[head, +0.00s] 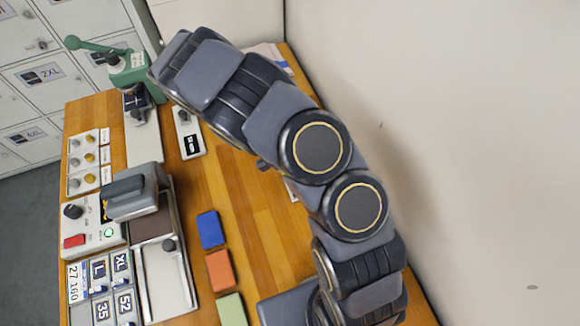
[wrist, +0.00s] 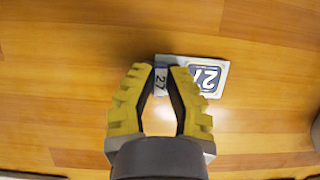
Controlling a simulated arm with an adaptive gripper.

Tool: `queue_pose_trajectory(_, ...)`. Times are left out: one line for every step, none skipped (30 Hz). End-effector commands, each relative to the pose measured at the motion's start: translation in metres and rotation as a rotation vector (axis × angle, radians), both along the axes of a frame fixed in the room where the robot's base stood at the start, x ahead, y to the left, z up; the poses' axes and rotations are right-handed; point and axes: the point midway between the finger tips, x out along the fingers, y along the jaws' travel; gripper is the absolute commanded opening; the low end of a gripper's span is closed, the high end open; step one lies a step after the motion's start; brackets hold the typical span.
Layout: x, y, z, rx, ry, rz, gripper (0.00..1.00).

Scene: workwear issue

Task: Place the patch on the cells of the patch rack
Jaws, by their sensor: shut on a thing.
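My gripper (wrist: 161,72) has yellow ribbed fingers in the wrist view. Whether the patch touches the plate or table is unclear. In the head view my arm hides the gripper and patch.
A grey press (head: 135,192) with a control box (head: 95,232) stands behind the rack. A green lever device (head: 132,75) is at the back. Blue (head: 210,229), orange (head: 220,270) and green (head: 232,309) pieces lie right of the press. A wall (head: 450,130) bounds the right.

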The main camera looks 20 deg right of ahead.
Motion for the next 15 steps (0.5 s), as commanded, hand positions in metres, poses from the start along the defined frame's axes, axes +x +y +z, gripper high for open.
queue_pose_trajectory(-0.0001,0.0001,-0.0018,0.001,0.000,0.000,0.00)
queue_pose_trajectory(0.0002,0.0002,-0.0016,0.001,-0.001,0.000,0.00)
queue_pose_trajectory(0.0004,0.0003,-0.0012,0.001,-0.001,-0.001,0.00)
queue_pose_trajectory(0.0005,0.0002,-0.0010,0.001,-0.002,0.000,0.00)
queue_pose_trajectory(0.0007,0.0004,-0.0009,0.001,-0.002,0.000,0.00)
queue_pose_trajectory(0.0007,0.0003,-0.0008,0.001,-0.002,0.000,0.00)
queue_pose_trajectory(0.0007,0.0004,-0.0009,0.001,-0.002,0.000,0.00)
queue_pose_trajectory(0.0007,0.0004,-0.0015,0.001,-0.002,0.000,0.00)
queue_pose_trajectory(0.0007,0.0004,-0.0025,0.001,-0.002,0.000,0.00)
queue_pose_trajectory(0.0007,0.0003,-0.0036,0.001,-0.002,0.001,0.00)
queue_pose_trajectory(0.0008,0.0004,-0.0035,0.001,-0.002,0.000,0.18)
queue_pose_trajectory(0.0009,0.0004,-0.0032,0.001,-0.003,0.000,0.34)
queue_pose_trajectory(0.0009,0.0004,-0.0032,0.001,-0.003,0.000,0.34)
queue_pose_trajectory(0.0010,0.0004,-0.0031,0.001,-0.003,0.000,0.34)
queue_pose_trajectory(0.0009,0.0004,-0.0031,0.001,-0.003,0.000,0.34)
